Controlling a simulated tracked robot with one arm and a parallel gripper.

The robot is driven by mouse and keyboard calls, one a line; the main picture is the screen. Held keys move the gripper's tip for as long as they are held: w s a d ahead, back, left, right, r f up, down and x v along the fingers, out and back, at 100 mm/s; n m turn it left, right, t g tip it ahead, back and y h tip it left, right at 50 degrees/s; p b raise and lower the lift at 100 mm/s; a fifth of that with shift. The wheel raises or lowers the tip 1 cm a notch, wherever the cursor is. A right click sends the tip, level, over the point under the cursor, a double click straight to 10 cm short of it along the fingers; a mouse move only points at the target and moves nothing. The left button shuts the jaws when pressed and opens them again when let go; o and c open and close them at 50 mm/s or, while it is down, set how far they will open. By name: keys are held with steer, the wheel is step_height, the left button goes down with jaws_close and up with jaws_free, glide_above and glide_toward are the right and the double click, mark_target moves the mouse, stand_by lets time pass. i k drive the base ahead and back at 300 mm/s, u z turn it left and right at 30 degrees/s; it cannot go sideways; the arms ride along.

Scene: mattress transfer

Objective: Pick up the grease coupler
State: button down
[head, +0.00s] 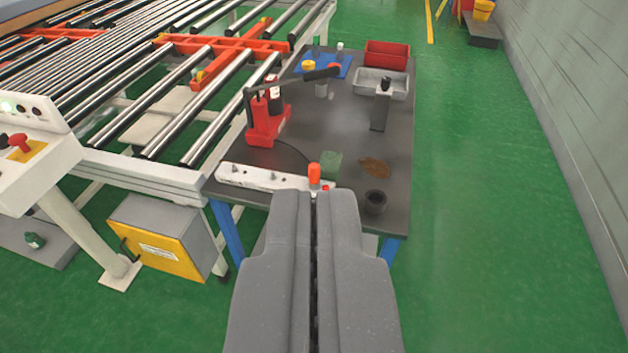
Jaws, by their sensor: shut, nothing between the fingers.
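My gripper (314,196) is shut and empty, pointing forward over the near edge of the dark grey worktable (341,125). I cannot tell for sure which item is the grease coupler. A red device (267,122) with a dark arm stands at the table's left side, with a thin dark line curving from it. A white bar (245,178) with small fittings lies along the near edge. An orange-topped piece (314,175) shows just beyond my fingertips, which hide part of the bar. A short black cylinder (376,201) stands right of the fingertips, apart from them.
A green block (331,164), a brown patch (375,168) and an upright dark grey block (380,108) are on the table. Red (386,55) and grey (381,82) bins stand at the back. A roller conveyor (160,90) borders the left; green floor (480,180) is clear at right.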

mark_target(314, 167)
steer(key=z, duration=0.2)
steer(key=i, duration=1.3)
steer(key=u, duration=0.3)
